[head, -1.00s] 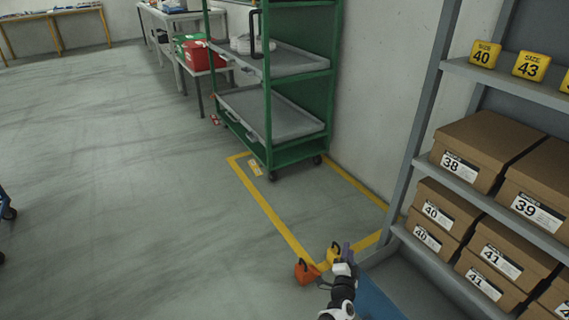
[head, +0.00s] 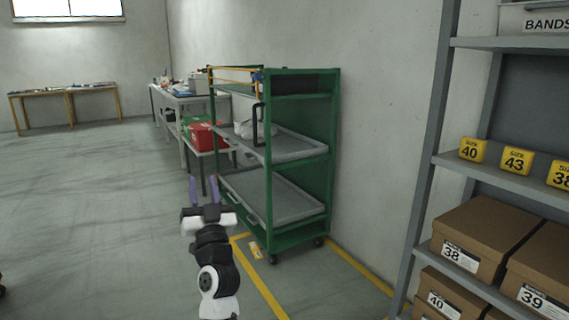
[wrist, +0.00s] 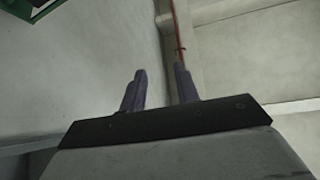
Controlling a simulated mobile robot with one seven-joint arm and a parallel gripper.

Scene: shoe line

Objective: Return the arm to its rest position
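My gripper (head: 203,187) is raised in front of the green cart in the head view, with its two purple fingers pointing up. The fingers stand apart with nothing between them. In the wrist view my gripper (wrist: 158,88) also shows its two fingers spread and empty, with wall and ceiling behind. My black and white arm reaches up from the bottom edge of the head view.
A green cart (head: 331,180) with grey shelves stands on a yellow floor line behind my gripper. At right a grey rack (head: 432,170) holds brown boxes (head: 483,232) and yellow size blocks (head: 516,160). A table (head: 62,92) stands far left.

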